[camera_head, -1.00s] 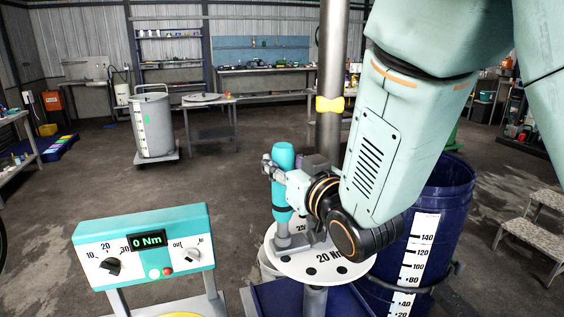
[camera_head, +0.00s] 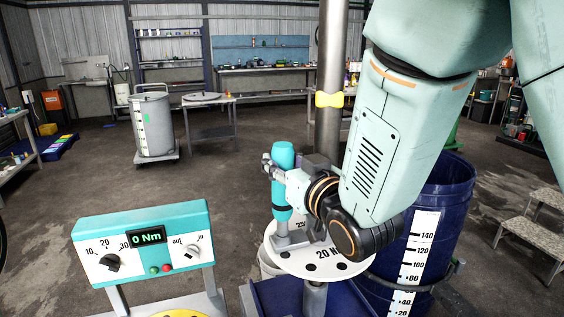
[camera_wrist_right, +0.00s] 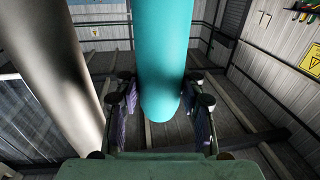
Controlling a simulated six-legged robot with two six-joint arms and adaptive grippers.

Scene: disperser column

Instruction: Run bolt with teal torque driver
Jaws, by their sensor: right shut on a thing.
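The teal torque driver (camera_head: 283,158) stands upright over the round white plate (camera_head: 290,262), its lower end at a grey fitting on the plate. My right gripper (camera_head: 275,172) is shut around the driver's body. In the right wrist view the teal driver (camera_wrist_right: 165,60) stands between the two finger pads of the gripper (camera_wrist_right: 163,112). The control box (camera_head: 143,243) at lower left reads 0 Nm. The bolt is not visible; the driver's lower end and the fitting hide that spot. My left gripper is not in view.
A steel column (camera_head: 330,120) with a yellow clamp rises just behind my right arm. A dark blue drum (camera_head: 440,205) with a white scale stands right of the plate. A grey tank (camera_head: 153,125) on a wheeled base stands farther back. Open floor lies at left centre.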

